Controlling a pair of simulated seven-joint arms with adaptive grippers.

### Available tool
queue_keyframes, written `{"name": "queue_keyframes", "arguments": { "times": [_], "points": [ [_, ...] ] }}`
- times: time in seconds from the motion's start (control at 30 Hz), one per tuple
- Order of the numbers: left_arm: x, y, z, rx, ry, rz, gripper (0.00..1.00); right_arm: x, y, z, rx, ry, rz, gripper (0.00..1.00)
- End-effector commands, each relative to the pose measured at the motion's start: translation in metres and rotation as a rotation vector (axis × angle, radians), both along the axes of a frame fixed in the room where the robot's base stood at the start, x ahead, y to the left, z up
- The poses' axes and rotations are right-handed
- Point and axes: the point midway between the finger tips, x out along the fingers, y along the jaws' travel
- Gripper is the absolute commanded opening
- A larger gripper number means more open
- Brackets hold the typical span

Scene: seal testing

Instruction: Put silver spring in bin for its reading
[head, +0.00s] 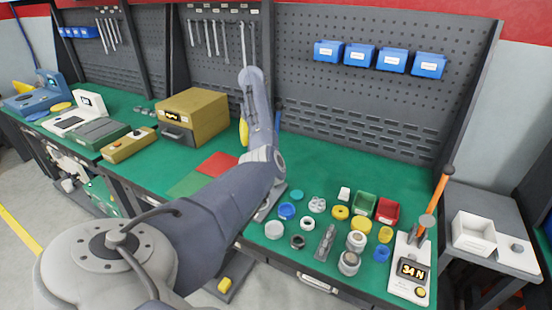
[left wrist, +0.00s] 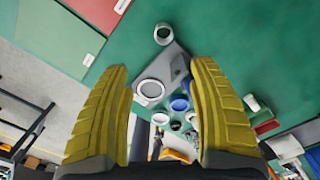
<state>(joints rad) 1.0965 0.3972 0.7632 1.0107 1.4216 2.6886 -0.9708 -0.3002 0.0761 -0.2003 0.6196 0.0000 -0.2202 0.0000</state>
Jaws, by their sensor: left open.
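My left gripper (left wrist: 160,67) is open and empty, with its yellow fingers wide apart in the left wrist view. In the head view one yellow finger (head: 243,132) shows behind my arm, above the bench and away from the small parts. Silver cylindrical parts (head: 348,262) (head: 356,241) stand near the tester (head: 410,268); I cannot tell which is the silver spring. The tester display reads 34 N. A green bin (head: 364,202) and a red bin (head: 387,210) stand behind the parts. My right gripper is not in view.
Several rings and caps, such as a blue one (head: 287,211) and a yellow one (head: 340,212), crowd the right bench. An orange lever (head: 435,200) rises from the tester. A white tray (head: 473,235) stands right. A yellow-brown box (head: 192,115) stands left.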

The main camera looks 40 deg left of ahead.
Motion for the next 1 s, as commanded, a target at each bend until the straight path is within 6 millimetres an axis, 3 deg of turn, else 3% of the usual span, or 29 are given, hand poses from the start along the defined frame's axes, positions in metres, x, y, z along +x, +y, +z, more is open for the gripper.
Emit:
{"name": "queue_keyframes", "arguments": {
  "times": [0.17,0.7,1.0],
  "points": [
    [0.001,0.0,-0.014,-0.009,-0.009,0.002,0.61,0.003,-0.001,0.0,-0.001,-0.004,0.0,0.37],
    [0.001,-0.001,-0.103,-0.009,-0.008,0.002,0.61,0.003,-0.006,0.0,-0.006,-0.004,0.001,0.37],
    [0.002,-0.001,-0.12,-0.006,-0.009,0.002,0.61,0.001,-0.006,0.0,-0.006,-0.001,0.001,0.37]
  ]
}}
